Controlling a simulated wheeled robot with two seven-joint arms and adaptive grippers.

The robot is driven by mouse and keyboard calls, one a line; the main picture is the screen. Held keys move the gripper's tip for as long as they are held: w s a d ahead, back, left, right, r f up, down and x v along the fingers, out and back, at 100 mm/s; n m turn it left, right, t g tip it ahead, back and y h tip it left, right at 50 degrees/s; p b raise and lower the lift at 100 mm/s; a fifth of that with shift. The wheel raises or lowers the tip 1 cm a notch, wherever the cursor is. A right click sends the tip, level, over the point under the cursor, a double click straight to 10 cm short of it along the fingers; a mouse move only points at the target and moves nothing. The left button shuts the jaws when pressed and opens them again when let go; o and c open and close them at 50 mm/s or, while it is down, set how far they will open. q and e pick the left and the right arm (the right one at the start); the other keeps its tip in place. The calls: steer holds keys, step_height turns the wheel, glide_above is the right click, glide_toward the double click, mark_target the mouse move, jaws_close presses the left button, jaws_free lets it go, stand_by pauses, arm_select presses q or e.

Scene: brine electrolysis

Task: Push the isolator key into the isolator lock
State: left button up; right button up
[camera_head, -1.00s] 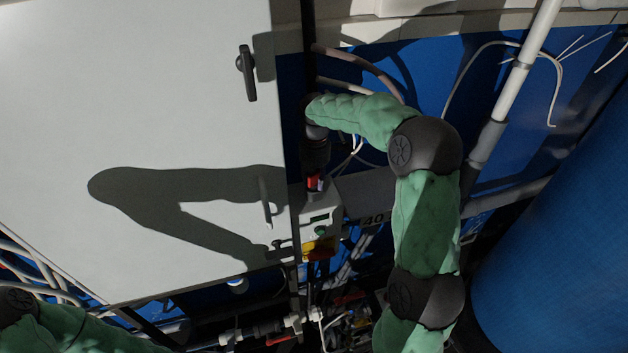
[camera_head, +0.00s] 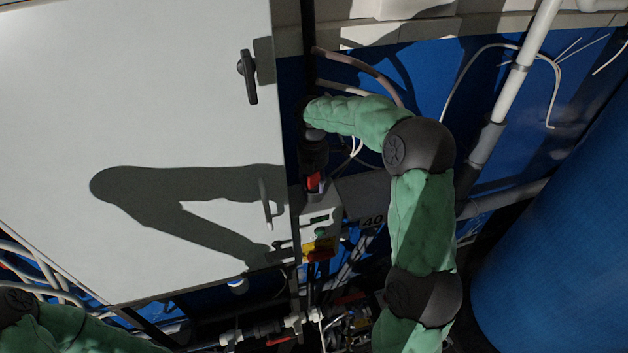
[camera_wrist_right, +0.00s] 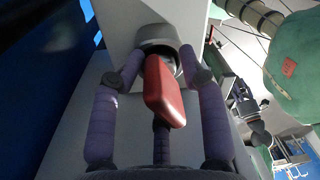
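The isolator key is a red flat-handled piece (camera_wrist_right: 163,95) in the right wrist view. It also shows as a small red patch (camera_head: 313,182) in the head view. My right gripper (camera_wrist_right: 160,68) has its purple-grey fingers on both sides of the key, closed in at its far end. In the head view this gripper (camera_head: 313,172) points down at the pale control box. The isolator lock appears to be the round grey collar (camera_wrist_right: 157,38) just beyond the key. The key's far end meets or overlaps it; how deep it sits is hidden. My left gripper is out of view.
A large pale cabinet (camera_head: 150,110) with a black handle (camera_head: 247,76) fills the left. The pale control box (camera_head: 322,212) carries a red and yellow button (camera_head: 319,250). A blue tank (camera_head: 560,240) stands at right. Pipes and loose cables surround my right arm.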

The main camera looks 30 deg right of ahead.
steer(key=shift+f, duration=0.3)
steer(key=shift+w+r, duration=0.15)
steer(key=shift+d+r, duration=0.1)
steer(key=shift+r, duration=0.1)
step_height(320, 180, up, 12)
steer(key=shift+w+f, duration=0.25)
steer(key=shift+w, duration=0.1)
